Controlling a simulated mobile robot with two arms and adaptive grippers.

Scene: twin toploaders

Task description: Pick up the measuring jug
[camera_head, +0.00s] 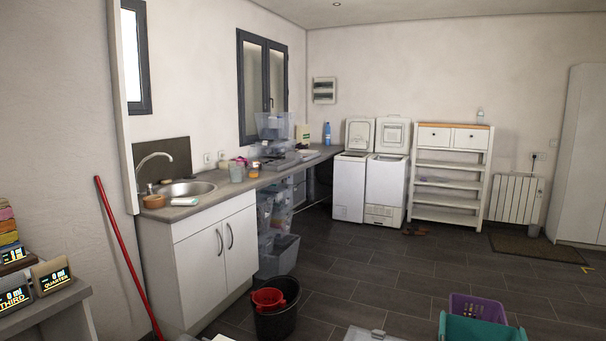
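I cannot make out the measuring jug for certain. A small pale container (237,172) stands on the counter right of the sink, with a small amber-coloured vessel (254,169) close to its right. A small pale, clear-looking container (480,116) stands on top of the white shelf unit (451,202) at the back. All are too small to tell which, if any, is the jug. Neither of my grippers shows in the head view.
The grey counter (203,207) runs along the left wall with a sink (186,188). A black bucket (276,316), a purple crate (477,308) and a teal crate (480,331) stand on the floor. Two white toploaders (386,190) stand at the back. The middle floor is clear.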

